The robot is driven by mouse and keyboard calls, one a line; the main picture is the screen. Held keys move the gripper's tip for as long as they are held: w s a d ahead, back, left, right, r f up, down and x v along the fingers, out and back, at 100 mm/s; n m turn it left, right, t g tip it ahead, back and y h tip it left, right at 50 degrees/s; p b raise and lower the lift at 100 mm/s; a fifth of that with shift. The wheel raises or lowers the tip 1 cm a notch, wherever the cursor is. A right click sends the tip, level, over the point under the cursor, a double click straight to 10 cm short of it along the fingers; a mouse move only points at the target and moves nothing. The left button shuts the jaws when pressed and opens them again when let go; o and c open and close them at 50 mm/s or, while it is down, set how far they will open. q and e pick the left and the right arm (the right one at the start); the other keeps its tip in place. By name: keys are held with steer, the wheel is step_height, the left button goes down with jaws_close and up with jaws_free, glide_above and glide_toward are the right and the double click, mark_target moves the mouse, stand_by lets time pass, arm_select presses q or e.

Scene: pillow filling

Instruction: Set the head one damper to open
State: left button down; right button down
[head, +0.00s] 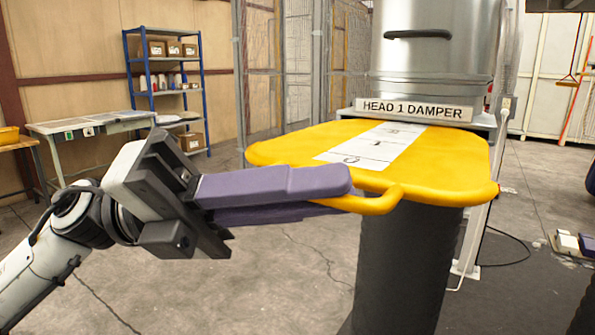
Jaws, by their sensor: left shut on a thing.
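The head one damper is a flat yellow plate (440,170) with rounded corners, sticking out below a sign (415,109) that reads "HEAD 1 DAMPER". A white strip (372,146) on its top carries marks; a 0 is nearest the front edge, a 1 is behind it, and the mark farthest back is too small to read. A yellow bar handle (385,201) runs along the front left edge. My left gripper (338,196), with purple fingers, comes from the left and is shut on this handle; the fingers hide its left part. My right gripper is not in view.
A steel cylinder (435,60) stands behind the sign, and a dark column (405,265) stands under the plate. A worktable (95,122) and blue shelf (163,75) are at the back left. A cable and pedals (568,243) lie at right. The floor at centre left is clear.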

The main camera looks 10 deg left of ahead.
arm_select(q)
steer(key=shift+s+a, duration=0.1)
steer(key=shift+s, duration=0.35)
steer(key=c, duration=2.3)
jaws_free()
steer(key=shift+f, duration=0.1)
steer(key=o, duration=0.5)
steer(key=shift+s+a, duration=0.15)
steer(key=shift+a, duration=0.05)
steer(key=shift+c, duration=0.2)
